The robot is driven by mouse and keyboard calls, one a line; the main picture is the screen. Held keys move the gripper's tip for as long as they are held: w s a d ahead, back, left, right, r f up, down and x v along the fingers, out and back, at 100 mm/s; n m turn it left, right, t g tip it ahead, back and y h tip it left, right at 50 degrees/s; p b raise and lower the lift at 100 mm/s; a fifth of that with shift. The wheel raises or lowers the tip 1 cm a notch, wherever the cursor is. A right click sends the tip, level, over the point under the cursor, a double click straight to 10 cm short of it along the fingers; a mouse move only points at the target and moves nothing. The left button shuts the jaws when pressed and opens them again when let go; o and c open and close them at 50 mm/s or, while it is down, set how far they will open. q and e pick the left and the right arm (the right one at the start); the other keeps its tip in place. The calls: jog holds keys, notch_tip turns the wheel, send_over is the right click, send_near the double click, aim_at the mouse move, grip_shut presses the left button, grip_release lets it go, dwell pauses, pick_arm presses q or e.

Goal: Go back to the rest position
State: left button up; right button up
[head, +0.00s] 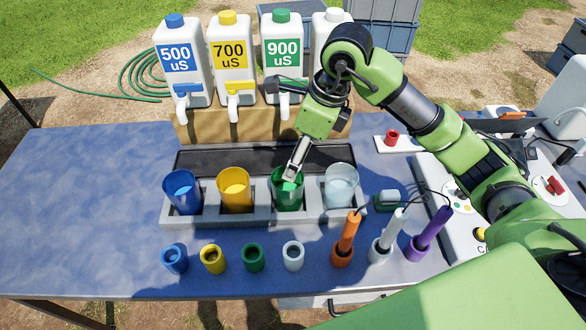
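My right arm comes in from the right. Its gripper (293,172) points down at the green cup (287,197), with its tip at or just over the rim. The fingers look like one narrow bar, so their opening is unclear. The green cup holds some green liquid. It stands in a grey rack (210,219) between the yellow cup (235,190) and the clear cup (341,186), with the blue cup (182,191) at the left. My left gripper is not in view.
Jugs marked 500 (181,60), 700 (229,58) and 900 (282,55), plus a partly hidden one, stand on a wooden block (205,128). Orange (347,238), white (390,235) and purple (428,233) probes stand front right. The table's left is clear.

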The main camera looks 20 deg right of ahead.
jog(key=shift+v, duration=1.05)
